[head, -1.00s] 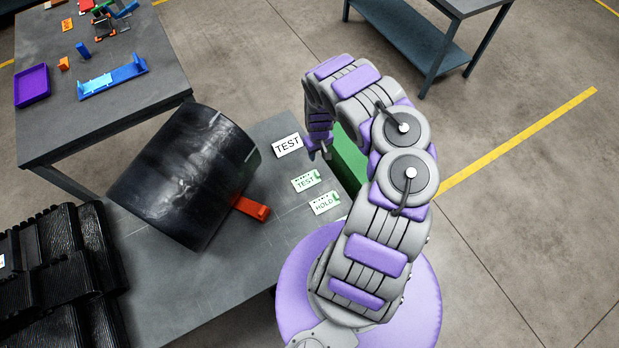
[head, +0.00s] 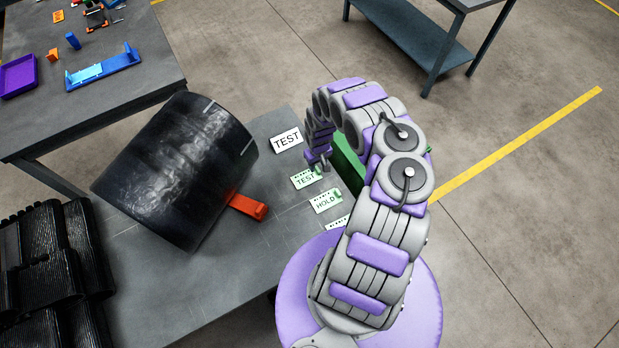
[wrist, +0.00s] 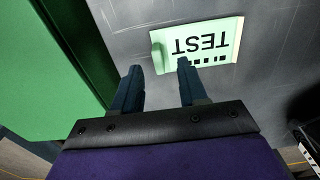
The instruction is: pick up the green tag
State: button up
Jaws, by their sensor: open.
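A pale green tag (head: 303,180) printed TEST, with a raised green tab at one end, lies flat on the grey table. In the wrist view the green tag (wrist: 205,46) is just beyond my fingertips, upside down, with its tab on the left. My gripper (head: 320,165) hangs over the table beside the tag's tab end. In the wrist view my gripper (wrist: 157,66) has its two dark fingers apart, with nothing between them. The right fingertip overlaps the tag's lower edge in the picture; I cannot tell whether it touches.
A white TEST card (head: 286,139) lies behind. A green block (head: 347,165) stands close to my gripper. A black roller (head: 180,170) and red piece (head: 247,207) are left.

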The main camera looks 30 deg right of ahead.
notch_tip(320, 180, down, 3)
jog(key=shift+d+r+b, duration=0.1)
jog(key=shift+d+b, duration=0.05)
jog(key=shift+b, duration=0.25)
jog(key=shift+c, duration=0.3)
grip_shut()
